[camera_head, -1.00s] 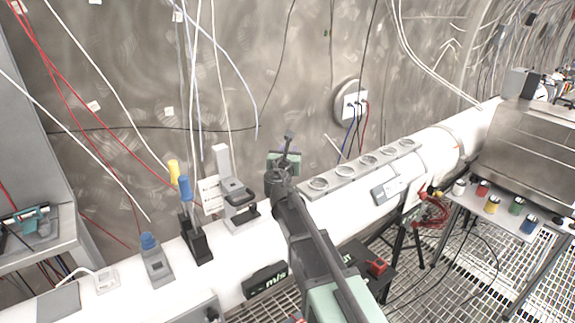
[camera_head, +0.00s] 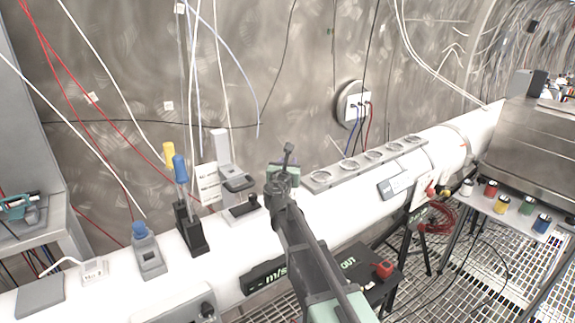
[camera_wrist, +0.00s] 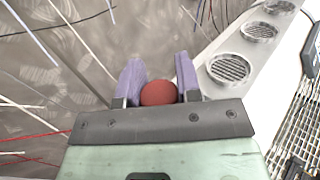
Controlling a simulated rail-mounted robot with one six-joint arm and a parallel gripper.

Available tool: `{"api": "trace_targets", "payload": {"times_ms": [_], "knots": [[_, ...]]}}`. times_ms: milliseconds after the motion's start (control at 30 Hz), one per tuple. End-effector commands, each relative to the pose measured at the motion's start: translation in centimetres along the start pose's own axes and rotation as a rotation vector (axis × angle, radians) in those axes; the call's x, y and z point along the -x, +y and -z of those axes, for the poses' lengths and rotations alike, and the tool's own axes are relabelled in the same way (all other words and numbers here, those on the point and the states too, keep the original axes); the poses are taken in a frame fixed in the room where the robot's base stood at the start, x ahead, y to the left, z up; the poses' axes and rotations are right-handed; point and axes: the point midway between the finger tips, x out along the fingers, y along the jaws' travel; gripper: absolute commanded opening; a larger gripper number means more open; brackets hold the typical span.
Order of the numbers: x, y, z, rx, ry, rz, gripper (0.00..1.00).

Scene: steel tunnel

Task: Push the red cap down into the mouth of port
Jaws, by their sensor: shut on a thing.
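The red cap (camera_wrist: 158,93) shows in the wrist view as a rounded dark red top between the two purple fingers of my gripper (camera_wrist: 157,72). The fingers are shut on it. In the head view my gripper (camera_head: 284,166) is just left of the near end of the grey port strip (camera_head: 333,181); the cap cannot be made out there. The strip carries several round ports, the nearest of them (camera_head: 320,177) close to the gripper. In the wrist view, a grated port (camera_wrist: 229,69) lies right of the fingers. The cap is apart from the visible ports.
The strip lies on a white pipe (camera_head: 345,207) along the steel wall (camera_head: 290,70). A grey clamp-like tool (camera_head: 238,183) and a black holder with screwdrivers (camera_head: 192,229) stand to the left. Coloured jars sit on a shelf (camera_head: 512,217) at right. Cables hang along the wall.

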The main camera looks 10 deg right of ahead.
Motion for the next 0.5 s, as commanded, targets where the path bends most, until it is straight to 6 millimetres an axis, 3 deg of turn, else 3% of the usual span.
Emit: {"api": "trace_targets", "payload": {"times_ms": [33,133,500], "knots": [[0.0,0.0,1.24,0.0,0.0,0.0,0.05],[0.0,0.0,1.9,0.0,0.0,0.0,0.05],[0.0,0.0,1.91,0.0,0.0,0.0,0.05]]}}
